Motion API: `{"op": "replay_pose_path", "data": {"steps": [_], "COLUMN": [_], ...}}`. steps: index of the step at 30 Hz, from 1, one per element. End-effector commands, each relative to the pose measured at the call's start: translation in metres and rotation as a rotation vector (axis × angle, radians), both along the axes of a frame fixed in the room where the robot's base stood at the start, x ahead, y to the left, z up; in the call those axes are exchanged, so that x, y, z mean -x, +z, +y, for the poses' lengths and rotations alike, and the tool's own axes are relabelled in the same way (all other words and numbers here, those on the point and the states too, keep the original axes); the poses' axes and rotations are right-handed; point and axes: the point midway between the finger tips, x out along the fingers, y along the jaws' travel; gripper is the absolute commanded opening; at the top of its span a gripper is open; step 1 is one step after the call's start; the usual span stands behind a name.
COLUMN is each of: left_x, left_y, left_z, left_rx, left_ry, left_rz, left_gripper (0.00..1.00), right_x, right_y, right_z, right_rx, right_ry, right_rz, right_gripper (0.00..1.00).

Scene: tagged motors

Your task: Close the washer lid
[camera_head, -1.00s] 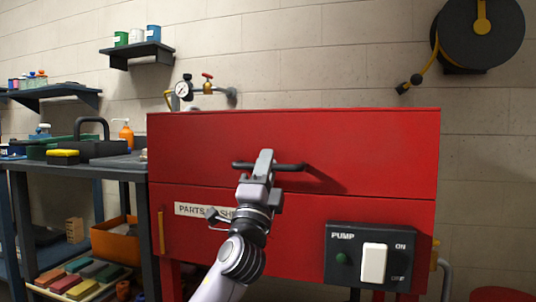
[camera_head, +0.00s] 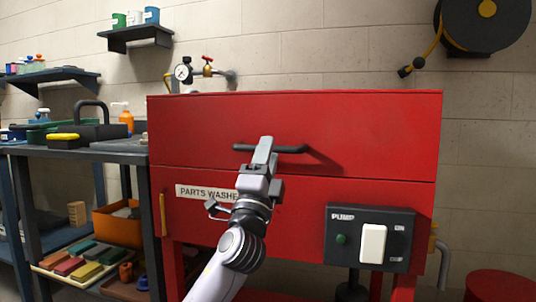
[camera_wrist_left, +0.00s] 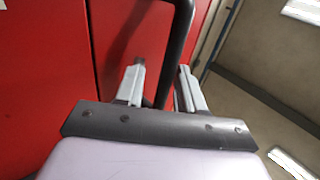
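The red parts washer has a broad red lid (camera_head: 370,135) whose face is toward me, above the lower red front with the "PARTS WASHER" label (camera_head: 205,193). A thin seam runs between them; I cannot tell the lid's exact angle. A black bar handle (camera_head: 292,149) sticks out from the lid. My left gripper (camera_head: 264,146) is at the middle of this handle. In the left wrist view the dark handle (camera_wrist_left: 181,40) passes between the two grey fingers (camera_wrist_left: 161,85), which stand apart with some gap around it. My right gripper is not in view.
A pump switch box (camera_head: 368,238) is on the washer's lower right front. A gauge and red valve (camera_head: 190,72) are behind the lid. A workbench (camera_head: 80,152) with tools stands close on the left. A hose reel (camera_head: 484,22) hangs at upper right.

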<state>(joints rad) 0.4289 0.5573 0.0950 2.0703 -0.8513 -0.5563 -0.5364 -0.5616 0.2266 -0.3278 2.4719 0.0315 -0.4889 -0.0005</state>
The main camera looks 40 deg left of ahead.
Motion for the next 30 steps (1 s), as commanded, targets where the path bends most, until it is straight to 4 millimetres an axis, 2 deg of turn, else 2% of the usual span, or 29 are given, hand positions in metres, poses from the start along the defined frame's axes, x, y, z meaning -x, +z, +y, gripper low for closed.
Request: {"op": "replay_pose_path", "data": {"steps": [13,30], "left_x": [0.035,0.041], "left_y": [-0.039,-0.044], "left_z": [-0.020,-0.023], "left_rx": [0.004,0.003], "left_ry": [-0.003,-0.001], "left_rz": [0.005,0.003], "left_gripper": [0.38,0.38], "right_x": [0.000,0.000], "right_y": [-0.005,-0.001], "right_z": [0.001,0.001], "right_rx": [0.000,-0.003], "right_ry": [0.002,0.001], "right_rz": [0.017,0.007], "right_gripper": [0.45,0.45]}}
